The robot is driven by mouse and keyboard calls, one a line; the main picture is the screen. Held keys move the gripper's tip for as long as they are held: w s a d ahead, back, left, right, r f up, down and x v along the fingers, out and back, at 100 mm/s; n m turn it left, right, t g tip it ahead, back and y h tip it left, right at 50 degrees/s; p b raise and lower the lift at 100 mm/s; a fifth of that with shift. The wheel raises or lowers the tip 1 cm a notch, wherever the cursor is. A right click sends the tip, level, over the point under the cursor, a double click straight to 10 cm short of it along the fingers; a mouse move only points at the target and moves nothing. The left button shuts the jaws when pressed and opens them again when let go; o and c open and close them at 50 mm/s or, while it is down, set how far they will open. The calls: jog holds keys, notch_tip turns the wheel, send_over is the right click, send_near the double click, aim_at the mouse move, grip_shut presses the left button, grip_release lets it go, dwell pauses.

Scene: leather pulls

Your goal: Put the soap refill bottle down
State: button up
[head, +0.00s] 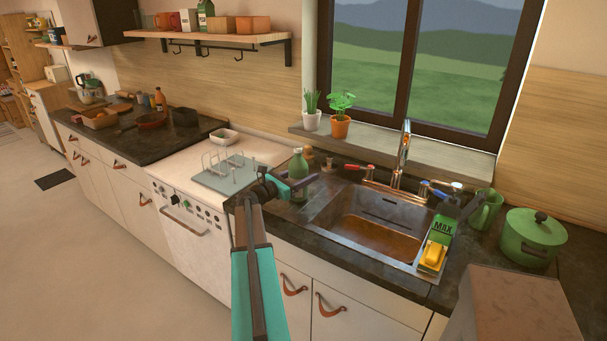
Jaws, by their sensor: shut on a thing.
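The copper-toned sink (375,228) lies just right of the bottle. A small brown-topped item (329,165) stands close behind it. A green pot (532,238) stands far right.

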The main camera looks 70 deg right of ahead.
jog(key=shift+f, duration=0.25)
jog(key=o, duration=1.6)
jog(key=b+v, duration=0.4)
jog(key=v, duration=0.8)
jog(key=shift+a+f, duration=0.15)
jog(key=shift+a, duration=0.25)
jog(key=shift+w+a, duration=0.3)
jog(key=shift+a, duration=0.2)
